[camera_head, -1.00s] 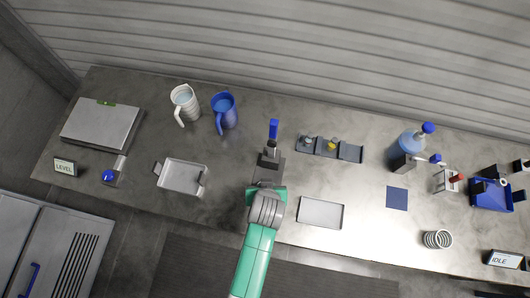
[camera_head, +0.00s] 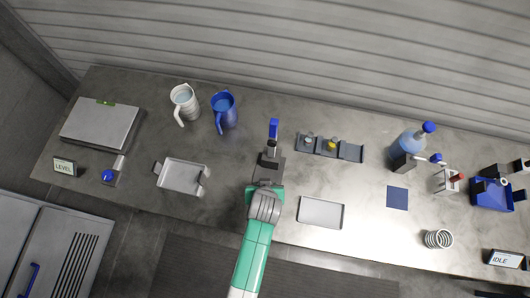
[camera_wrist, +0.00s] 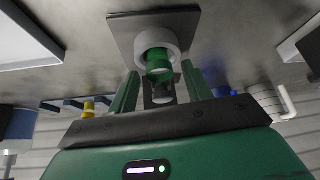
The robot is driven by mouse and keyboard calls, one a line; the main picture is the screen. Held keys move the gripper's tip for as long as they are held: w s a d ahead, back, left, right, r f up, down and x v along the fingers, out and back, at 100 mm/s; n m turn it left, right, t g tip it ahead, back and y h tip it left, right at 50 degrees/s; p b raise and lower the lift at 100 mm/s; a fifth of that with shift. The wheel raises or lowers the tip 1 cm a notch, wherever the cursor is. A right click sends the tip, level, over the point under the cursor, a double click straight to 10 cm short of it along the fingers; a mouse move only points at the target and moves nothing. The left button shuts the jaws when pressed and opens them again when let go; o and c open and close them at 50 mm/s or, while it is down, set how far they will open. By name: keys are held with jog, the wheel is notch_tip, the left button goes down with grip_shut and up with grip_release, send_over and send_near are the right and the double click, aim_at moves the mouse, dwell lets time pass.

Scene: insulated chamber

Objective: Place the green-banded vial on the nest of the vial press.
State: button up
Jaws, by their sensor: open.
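The vial press (camera_head: 272,142), with its blue handle, stands at the middle of the bench. In the wrist view its square grey base plate (camera_wrist: 122,28) carries a pale round nest (camera_wrist: 143,40). The green-banded vial (camera_wrist: 158,66) appears upright in the nest's ring, its green part facing the camera. My gripper (camera_wrist: 160,72) is open, with one green finger on each side of the vial and gaps visible between. In the head view my gripper (camera_head: 267,172) is at the front of the press, and the vial is hidden there.
A grey rack (camera_head: 350,152) right of the press holds a yellow-marked vial (camera_head: 331,145) and a pale vial (camera_head: 308,141). Trays lie left (camera_head: 181,175) and right (camera_head: 320,212) of my arm. Two jugs (camera_head: 185,100) (camera_head: 224,110) stand behind left.

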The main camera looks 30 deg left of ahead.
jog(key=p+v, duration=0.1)
jog(key=v, duration=1.1)
jog(key=shift+r+p, duration=0.25)
jog(key=shift+p, duration=0.05)
jog(key=shift+a, duration=0.1)
